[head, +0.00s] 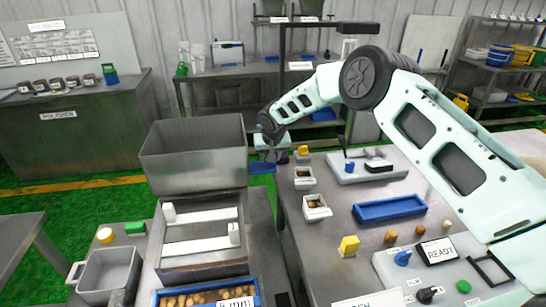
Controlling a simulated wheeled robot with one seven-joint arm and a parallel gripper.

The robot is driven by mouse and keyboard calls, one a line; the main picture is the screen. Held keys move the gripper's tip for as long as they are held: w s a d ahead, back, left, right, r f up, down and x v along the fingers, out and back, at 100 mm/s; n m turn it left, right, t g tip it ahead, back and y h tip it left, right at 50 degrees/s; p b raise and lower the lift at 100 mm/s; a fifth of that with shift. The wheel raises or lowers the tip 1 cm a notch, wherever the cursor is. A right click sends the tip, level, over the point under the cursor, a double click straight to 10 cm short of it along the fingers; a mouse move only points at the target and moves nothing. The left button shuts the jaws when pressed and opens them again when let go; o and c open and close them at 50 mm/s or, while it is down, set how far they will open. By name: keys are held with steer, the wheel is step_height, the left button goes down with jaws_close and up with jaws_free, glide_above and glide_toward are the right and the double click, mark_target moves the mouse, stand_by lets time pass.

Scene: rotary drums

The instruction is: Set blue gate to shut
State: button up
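A flat blue piece (262,167), perhaps the blue gate, shows just below my gripper, beside the grey hopper box. Its far part is hidden behind my gripper, and I cannot tell whether it is open or shut. My gripper (272,153) points down at the end of my pale arm, close above the blue piece. Whether it touches the piece, and whether its fingers are apart, is too small to tell. The open grey hopper (195,165) stands left of my gripper, above a tray with white bars (200,232).
A bench on the right holds small white cups (316,207), a blue tray (389,208), a yellow block (349,246) and a READY panel (437,251). A tray marked "5 mm" (207,294) and a grey bin (108,270) are in front. Green floor lies left.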

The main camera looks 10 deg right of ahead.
steer(key=shift+d+r, duration=0.1)
steer(key=shift+d, duration=0.05)
steer(key=shift+r, duration=0.25)
steer(key=b+v, duration=0.4)
steer(key=v, duration=1.2)
steer(key=shift+s+r+b, duration=0.15)
steer(key=shift+r+b, duration=0.15)
steer(key=shift+b, duration=0.05)
